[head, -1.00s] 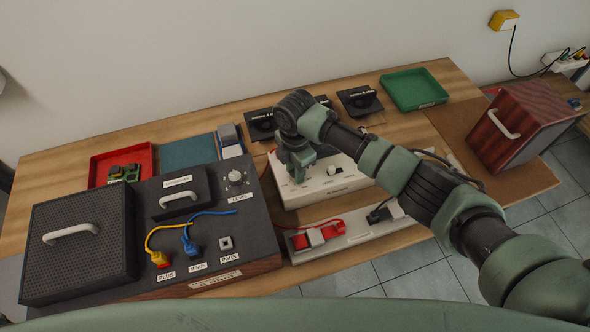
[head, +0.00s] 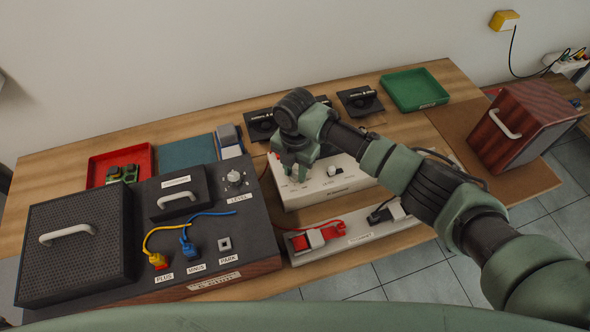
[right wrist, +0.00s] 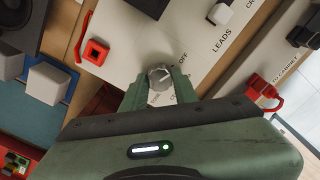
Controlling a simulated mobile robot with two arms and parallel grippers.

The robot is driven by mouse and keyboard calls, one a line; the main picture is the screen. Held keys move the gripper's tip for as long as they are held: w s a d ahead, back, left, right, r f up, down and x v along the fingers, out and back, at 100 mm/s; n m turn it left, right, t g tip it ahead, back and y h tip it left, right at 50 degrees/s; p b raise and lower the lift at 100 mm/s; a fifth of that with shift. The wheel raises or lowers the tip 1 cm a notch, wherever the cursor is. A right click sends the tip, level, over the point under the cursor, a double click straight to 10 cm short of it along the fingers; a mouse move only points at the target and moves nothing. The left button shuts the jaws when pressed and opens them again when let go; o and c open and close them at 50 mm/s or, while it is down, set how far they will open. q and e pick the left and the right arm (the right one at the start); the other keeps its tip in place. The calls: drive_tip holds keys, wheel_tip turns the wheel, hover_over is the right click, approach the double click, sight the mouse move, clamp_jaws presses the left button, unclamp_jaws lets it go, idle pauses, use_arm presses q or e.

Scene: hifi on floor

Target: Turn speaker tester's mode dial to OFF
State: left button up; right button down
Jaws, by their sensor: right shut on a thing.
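The speaker tester is a white box (head: 345,187) near the middle of the table. Its grey mode dial (right wrist: 160,77) shows in the right wrist view, between the fingertips of my right gripper (right wrist: 159,88). The gripper is shut on the dial from above. The word OFF is printed just above and to the right of the dial. Other lettering below it is partly hidden by a finger. A pale line on the dial slants to the upper right, roughly towards OFF. In the head view my right gripper (head: 298,170) hides the dial. My left gripper is out of view.
A black console (head: 215,205) with yellow and blue plugs is on the left. A grey strip (head: 355,237) with red and black connectors lies in front. A wooden speaker cabinet (head: 525,125) stands right.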

sight(295, 174)
drive_tip(key=shift+w+r, duration=0.1)
drive_tip(key=c, duration=1.1)
unclamp_jaws()
wheel_tip(295, 174, up, 8)
drive_tip(key=shift+f+b, duration=0.1)
drive_tip(key=shift+b, duration=0.65)
